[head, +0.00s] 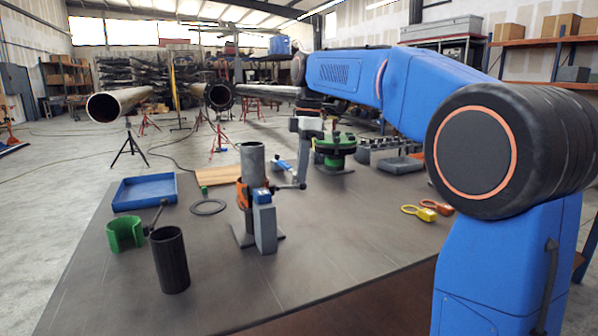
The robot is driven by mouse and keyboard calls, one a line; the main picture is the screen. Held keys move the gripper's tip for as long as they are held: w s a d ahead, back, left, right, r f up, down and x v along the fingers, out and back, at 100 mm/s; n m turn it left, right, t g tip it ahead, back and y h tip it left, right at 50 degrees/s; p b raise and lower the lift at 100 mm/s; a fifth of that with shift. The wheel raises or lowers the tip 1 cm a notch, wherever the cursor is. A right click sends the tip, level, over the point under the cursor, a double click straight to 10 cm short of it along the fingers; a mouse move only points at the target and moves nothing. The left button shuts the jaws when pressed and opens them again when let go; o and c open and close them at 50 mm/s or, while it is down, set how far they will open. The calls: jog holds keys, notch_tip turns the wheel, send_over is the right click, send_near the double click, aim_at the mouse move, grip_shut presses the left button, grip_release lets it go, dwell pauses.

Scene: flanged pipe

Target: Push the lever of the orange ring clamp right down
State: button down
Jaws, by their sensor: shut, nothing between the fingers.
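The orange ring clamp (241,193) sits around an upright grey pipe (252,162) in the middle of the table. A blue block on a grey post stands at the clamp's front. A grey lever (286,187) appears to stick out to the right from there, about level, with a dark end. My gripper (302,181) hangs down from my wrist at the right of the pipe. It is shut and empty, its tips at or close to the lever's outer end. I cannot tell whether they touch.
A green cup-shaped clamp (125,233) and a black tube (169,260) stand at the front left. A blue tray (145,192) and a flat ring (208,207) lie behind. A green flanged part (335,146) stands behind my gripper.

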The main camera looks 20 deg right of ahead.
jog(key=d, duration=0.1)
jog(key=d+r, duration=0.1)
jog(key=d, duration=0.1)
jog(key=shift+s, duration=0.15)
jog(key=shift+r, duration=0.1)
